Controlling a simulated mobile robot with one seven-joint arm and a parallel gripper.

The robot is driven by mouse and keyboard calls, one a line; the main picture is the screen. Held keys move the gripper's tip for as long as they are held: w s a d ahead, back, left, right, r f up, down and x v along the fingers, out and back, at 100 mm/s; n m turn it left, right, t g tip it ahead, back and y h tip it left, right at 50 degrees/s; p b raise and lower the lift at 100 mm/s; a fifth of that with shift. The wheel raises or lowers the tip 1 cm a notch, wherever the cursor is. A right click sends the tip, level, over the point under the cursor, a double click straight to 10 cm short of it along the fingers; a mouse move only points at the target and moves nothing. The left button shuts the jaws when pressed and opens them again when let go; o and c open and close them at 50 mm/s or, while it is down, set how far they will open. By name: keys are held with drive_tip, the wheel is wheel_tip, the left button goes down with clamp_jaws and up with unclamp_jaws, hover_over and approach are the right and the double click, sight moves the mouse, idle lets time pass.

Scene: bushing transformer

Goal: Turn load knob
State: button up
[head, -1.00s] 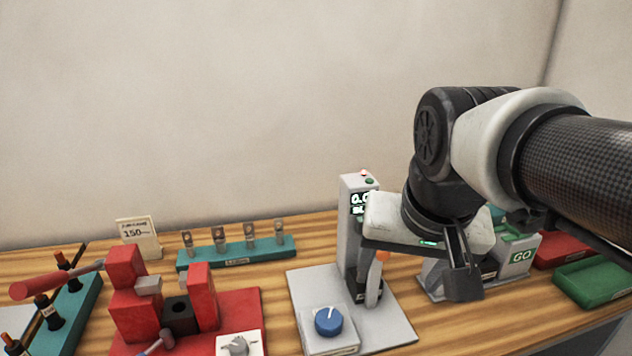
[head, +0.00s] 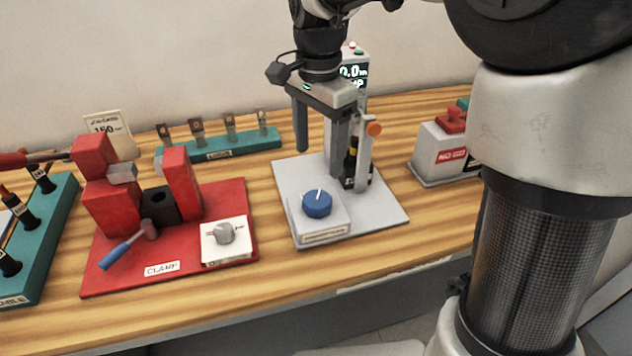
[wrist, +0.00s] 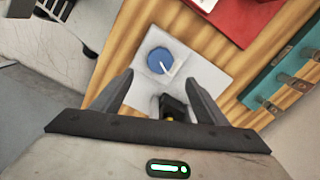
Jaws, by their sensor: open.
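The blue load knob (head: 317,203), with a white pointer line, sits on a small white block at the front of the grey press base (head: 385,215). In the head view its pointer tilts slightly right of straight back. My gripper (head: 320,162) is open and empty, fingers pointing down, above and behind the knob. In the wrist view the knob (wrist: 158,60) lies just beyond and between the two fingertips (wrist: 156,76), apart from them. A dark part (head: 351,168) stands in the press behind the knob, partly hidden by a finger.
The press column, with a lit display (head: 353,72) reading about 0.0, rises close behind my gripper. An orange-tipped lever (head: 374,129) is at its right. A red clamp fixture (head: 98,270) stands left, a teal rack (head: 235,146) behind, and a NO-GO box (head: 440,150) right.

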sight(318, 198)
wheel_tip(318, 198, down, 11)
drive_tip(key=shift+f+b, duration=0.1)
drive_tip(key=shift+b, duration=0.65)
drive_tip(key=c, duration=1.1)
drive_tip(key=shift+o, duration=0.2)
